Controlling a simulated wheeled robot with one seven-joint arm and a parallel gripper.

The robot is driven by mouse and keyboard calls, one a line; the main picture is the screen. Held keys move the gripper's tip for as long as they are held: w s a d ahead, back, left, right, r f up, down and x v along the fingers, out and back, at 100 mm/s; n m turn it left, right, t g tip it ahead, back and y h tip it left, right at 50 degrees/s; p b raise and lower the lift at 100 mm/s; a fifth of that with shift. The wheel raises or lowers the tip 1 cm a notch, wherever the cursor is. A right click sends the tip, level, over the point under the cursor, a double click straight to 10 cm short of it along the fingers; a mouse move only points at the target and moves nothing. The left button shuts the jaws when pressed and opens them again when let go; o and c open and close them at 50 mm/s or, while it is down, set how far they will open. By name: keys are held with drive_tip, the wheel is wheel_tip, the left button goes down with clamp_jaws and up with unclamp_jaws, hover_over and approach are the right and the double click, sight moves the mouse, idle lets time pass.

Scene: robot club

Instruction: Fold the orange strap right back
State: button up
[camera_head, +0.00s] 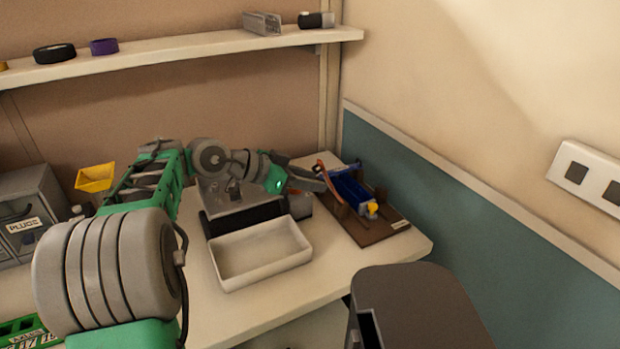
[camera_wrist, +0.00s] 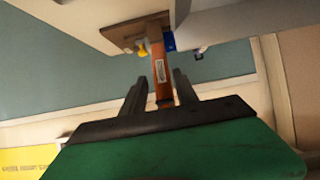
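The orange strap (camera_head: 323,173) stands up at the left side of a blue block-like part (camera_head: 352,190) on a brown board (camera_head: 372,232). In the wrist view the strap (camera_wrist: 160,70) runs lengthwise in line with the gap between my fingers and carries a white label. My gripper (camera_head: 318,180) comes in from the left beside the strap. In the wrist view its two dark fingers (camera_wrist: 159,82) are apart, with gaps on both sides of the strap. I cannot tell whether either finger touches it. A yellow part (camera_head: 372,207) sits at the near end of the blue part.
A white open tray (camera_head: 262,278) and a grey machine (camera_head: 225,200) stand left of the board. A teal-panelled wall (camera_head: 480,240) rises close on the right. A dark grey bin (camera_head: 415,300) is in front. A shelf (camera_head: 190,50) hangs above.

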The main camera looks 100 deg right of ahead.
drive_tip(key=shift+o, duration=0.6)
drive_tip(key=shift+w+r, duration=0.1)
drive_tip(key=shift+r, duration=0.1)
drive_tip(key=v, duration=0.7)
drive_tip(key=shift+w+r, duration=0.15)
drive_tip(key=shift+w, duration=0.15)
drive_tip(key=shift+a, duration=0.15)
